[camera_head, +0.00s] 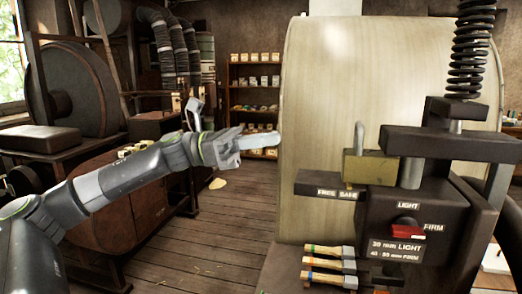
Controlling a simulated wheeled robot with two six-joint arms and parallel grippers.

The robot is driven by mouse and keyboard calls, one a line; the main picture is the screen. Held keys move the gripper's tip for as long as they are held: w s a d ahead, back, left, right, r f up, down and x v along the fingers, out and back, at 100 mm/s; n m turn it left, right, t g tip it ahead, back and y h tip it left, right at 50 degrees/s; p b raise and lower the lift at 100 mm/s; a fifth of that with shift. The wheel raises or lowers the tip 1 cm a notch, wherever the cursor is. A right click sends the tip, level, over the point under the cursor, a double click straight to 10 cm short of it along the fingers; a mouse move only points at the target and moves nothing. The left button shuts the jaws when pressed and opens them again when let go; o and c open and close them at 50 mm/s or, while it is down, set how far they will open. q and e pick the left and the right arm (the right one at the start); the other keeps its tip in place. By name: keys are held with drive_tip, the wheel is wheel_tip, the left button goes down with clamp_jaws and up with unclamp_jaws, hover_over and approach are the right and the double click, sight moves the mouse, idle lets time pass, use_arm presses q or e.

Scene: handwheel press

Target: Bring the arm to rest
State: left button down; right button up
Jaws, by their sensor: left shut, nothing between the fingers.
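My left arm comes in from the left side of the head view and reaches toward the middle. Its gripper (262,141) is shut and empty, with the fingers pointing right. It is in the air in front of the far shelf and left of the large pale rounded panel (335,90). I cannot tell how near the fingertips are to the panel's edge. My right gripper is not in view.
A dark press (450,145) with a coil spring, a brass padlock (370,167) and a red knob (408,229) stands at the right. Several wooden-handled tools (330,265) lie below. A large wheel (80,90) stands at the left. Wooden floor (215,235) shows between.

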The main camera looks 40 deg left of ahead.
use_arm(q)
drive_tip(key=shift+s+a, duration=0.1)
drive_tip(key=shift+a, duration=0.15)
idle(0.4)
